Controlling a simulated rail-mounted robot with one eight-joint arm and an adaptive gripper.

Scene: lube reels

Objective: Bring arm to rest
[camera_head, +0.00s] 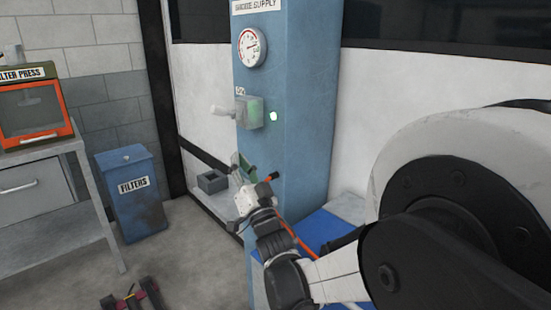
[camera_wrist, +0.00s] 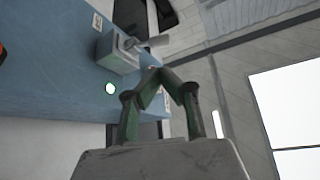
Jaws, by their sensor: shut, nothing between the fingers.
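My gripper (camera_head: 243,168) is in front of the blue cabinet (camera_head: 305,110), below the grey switch box (camera_head: 250,113) with its pale lever. In the wrist view my gripper (camera_wrist: 158,74) shows its two green and dark fingers bent inward, tips together and nothing held between them. The switch box (camera_wrist: 117,55) and its lever lie beyond the fingertips there, and a gap to them cannot be judged. My arm stretches from the right side of the head view to the cabinet's front.
A round gauge (camera_head: 252,47) and a lit green lamp (camera_head: 273,116) are on the cabinet. A small grey box (camera_head: 212,181) sits on a low ledge behind my gripper. A blue filters bin (camera_head: 131,195) and a workbench (camera_head: 50,150) with an orange-framed press (camera_head: 34,110) stand left. Floor between is mostly clear.

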